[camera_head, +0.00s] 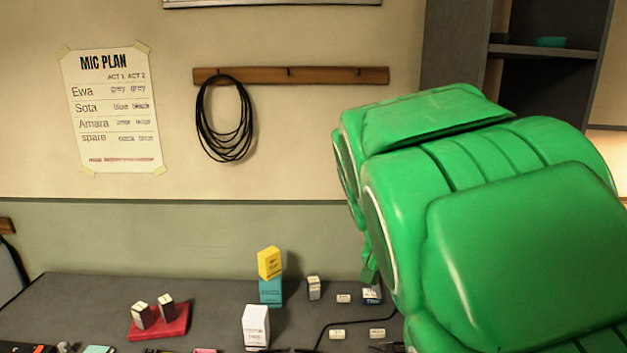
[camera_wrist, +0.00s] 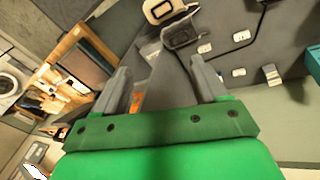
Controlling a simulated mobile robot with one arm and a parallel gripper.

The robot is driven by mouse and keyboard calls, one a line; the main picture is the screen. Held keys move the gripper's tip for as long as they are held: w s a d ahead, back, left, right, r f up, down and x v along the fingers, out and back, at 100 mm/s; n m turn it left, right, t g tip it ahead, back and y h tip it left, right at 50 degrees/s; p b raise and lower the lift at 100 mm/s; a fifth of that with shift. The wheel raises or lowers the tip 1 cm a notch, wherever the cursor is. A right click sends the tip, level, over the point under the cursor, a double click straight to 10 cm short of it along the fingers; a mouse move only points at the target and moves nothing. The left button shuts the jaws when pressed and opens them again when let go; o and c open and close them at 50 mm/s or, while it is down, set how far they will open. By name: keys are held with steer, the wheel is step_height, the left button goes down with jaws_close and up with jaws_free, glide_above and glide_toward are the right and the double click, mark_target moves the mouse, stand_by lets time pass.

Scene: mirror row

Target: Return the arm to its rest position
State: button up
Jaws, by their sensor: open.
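My green arm (camera_head: 510,220) fills the right side of the head view, raised over the right end of the dark table and hiding part of it. My gripper's fingers cannot be made out there. In the wrist view, my gripper (camera_wrist: 160,78) shows two grey fingers spread apart on a green mount. The gap between them is empty; behind it are a dark grey surface and a bit of orange. The fingers appear to touch nothing.
The dark table (camera_head: 215,292) holds a yellow box (camera_head: 269,263) on a teal box (camera_head: 270,291), a white box (camera_head: 256,327), a red pad (camera_head: 172,322) with two small boxes, and several small pale blocks. A coiled cable (camera_head: 226,120) hangs behind. Grey shelving (camera_head: 548,52) stands right.

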steer(key=s+a+f+n+y, duration=0.1)
steer(key=s+a+n+y, duration=0.15)
steer(key=s, duration=0.65)
steer(key=s+a+f+n+y, duration=0.2)
steer(key=s+a+y, duration=0.1)
steer(key=s, duration=0.7)
steer(key=s+d+f+g+h, duration=0.1)
steer(key=s+d+f+g, duration=0.1)
steer(key=s, duration=0.8)
steer(key=shift+s+d+h, duration=0.3)
steer(key=shift+d+h, duration=0.05)
steer(key=shift+d, duration=0.3)
steer(key=shift+f, duration=0.1)
